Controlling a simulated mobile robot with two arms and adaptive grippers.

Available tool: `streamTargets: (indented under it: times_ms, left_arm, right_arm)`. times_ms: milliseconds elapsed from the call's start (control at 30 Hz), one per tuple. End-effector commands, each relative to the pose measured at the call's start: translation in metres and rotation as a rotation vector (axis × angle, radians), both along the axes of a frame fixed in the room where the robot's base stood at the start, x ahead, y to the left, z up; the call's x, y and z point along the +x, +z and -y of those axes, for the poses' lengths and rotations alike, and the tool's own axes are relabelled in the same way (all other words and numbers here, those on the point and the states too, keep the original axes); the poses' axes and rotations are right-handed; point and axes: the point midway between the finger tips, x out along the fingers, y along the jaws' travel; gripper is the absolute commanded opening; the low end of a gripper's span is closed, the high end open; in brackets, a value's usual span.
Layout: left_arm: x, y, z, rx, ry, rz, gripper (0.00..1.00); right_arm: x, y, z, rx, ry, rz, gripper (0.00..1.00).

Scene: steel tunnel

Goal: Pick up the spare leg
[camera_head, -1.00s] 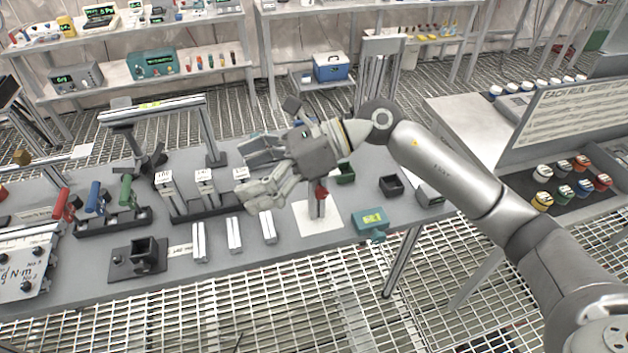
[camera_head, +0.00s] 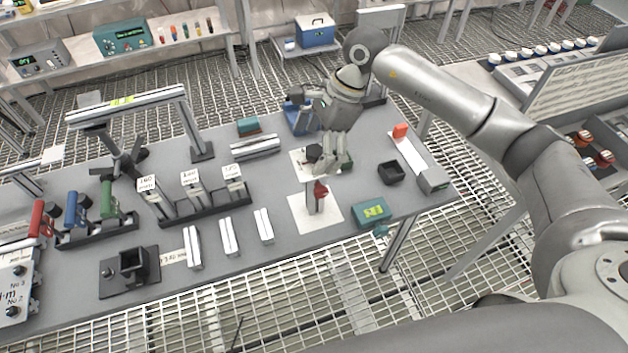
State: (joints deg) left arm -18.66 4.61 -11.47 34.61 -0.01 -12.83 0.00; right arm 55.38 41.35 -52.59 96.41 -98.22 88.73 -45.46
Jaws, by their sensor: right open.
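Which piece is the spare leg I cannot tell for sure. Three short silver profile pieces lie at the table's front: a left one (camera_head: 193,247), a middle one (camera_head: 228,236) and a right one (camera_head: 263,226). Another silver profile (camera_head: 255,147) lies further back. Three labelled profiles (camera_head: 192,188) stand in a black rack. My right gripper (camera_head: 328,162) is open, pointing down above the back right of the table, beside a black knob-like part (camera_head: 314,152). It is to the right of the rear profile, apart from it. My left gripper is out of view.
A short post with a red part (camera_head: 319,190) stands on a white sheet (camera_head: 330,217). A teal box (camera_head: 370,209) and a black open bin (camera_head: 391,172) are to its right. A black socket block (camera_head: 130,268) and colored-handled tools (camera_head: 75,208) are at left.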

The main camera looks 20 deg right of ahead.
Motion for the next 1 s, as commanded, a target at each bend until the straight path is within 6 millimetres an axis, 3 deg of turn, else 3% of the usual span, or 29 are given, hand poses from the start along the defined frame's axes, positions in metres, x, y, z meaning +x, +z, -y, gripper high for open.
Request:
streamTargets:
  times_ms: [200, 300, 633, 1000]
  left_arm:
    - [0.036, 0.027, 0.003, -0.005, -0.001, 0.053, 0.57]
    - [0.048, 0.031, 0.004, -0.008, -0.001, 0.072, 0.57]
    - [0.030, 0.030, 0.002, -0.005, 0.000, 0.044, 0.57]
    - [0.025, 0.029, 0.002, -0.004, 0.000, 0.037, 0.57]
  right_arm:
    - [-0.003, -0.024, -0.008, 0.001, 0.001, -0.007, 1.00]
    - [-0.002, -0.038, -0.013, 0.002, -0.001, -0.006, 1.00]
    - [-0.001, -0.047, -0.015, 0.000, -0.001, -0.001, 1.00]
    - [-0.001, -0.047, -0.015, 0.001, -0.001, -0.001, 0.52]
